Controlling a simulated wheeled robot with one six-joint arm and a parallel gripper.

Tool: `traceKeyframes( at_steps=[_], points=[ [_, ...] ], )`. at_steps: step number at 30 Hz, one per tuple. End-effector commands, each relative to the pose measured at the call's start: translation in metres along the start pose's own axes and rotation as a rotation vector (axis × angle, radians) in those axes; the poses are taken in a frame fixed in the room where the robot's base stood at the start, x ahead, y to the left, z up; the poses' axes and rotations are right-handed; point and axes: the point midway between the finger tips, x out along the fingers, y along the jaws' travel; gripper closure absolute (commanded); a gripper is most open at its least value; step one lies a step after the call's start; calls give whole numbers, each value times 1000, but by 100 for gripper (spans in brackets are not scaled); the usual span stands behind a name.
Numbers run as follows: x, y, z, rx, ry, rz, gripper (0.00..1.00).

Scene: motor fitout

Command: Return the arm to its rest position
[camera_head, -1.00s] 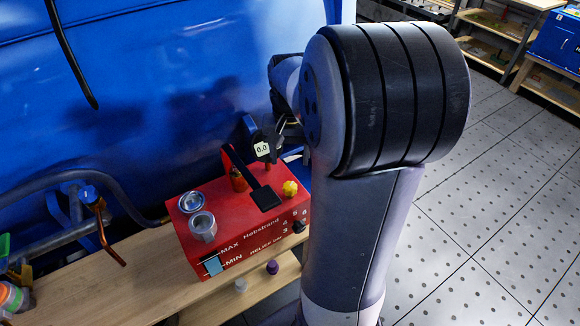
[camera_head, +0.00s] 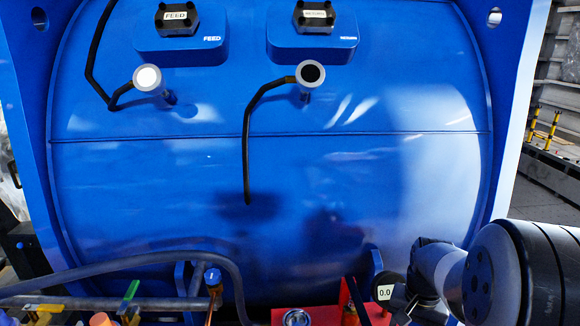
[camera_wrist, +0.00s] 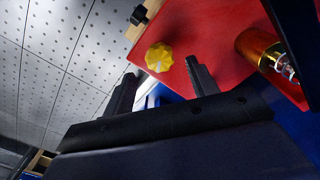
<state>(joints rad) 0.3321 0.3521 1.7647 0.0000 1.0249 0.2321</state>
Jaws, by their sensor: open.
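My arm (camera_head: 500,270) shows at the lower right of the head view, bent beside the blue tank. My gripper (camera_wrist: 160,72) shows in the wrist view with its two dark fingers apart and nothing between them. It is over or near the red box (camera_wrist: 215,25), close to the yellow knob (camera_wrist: 159,57); the exact gap cannot be told. In the head view the gripper is mostly cut off at the bottom edge.
The blue tank (camera_head: 270,185) with FEED (camera_head: 178,17) and second labelled fittings fills the head view. A grey pipe (camera_head: 130,262), a 0.0 gauge (camera_head: 385,292) and the red box's top (camera_head: 325,315) lie low. An orange-and-gold cylinder (camera_wrist: 258,48) stands beside the gripper.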

Motion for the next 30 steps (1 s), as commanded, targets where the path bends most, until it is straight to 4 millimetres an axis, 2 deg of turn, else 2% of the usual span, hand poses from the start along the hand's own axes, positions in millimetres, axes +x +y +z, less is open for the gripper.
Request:
traceKeyframes(
  at_steps=[3, 10, 23, 26, 30],
  points=[
    [20, 0, 1, 0, -4, 1, 45],
    [38, 0, 1, 0, -1, 0, 45],
    [34, 0, 0, -11, 1, 0, 45],
    [27, 0, -1, -3, 4, -1, 45],
    [6, 0, -1, 0, 5, -1, 45]
  ],
)
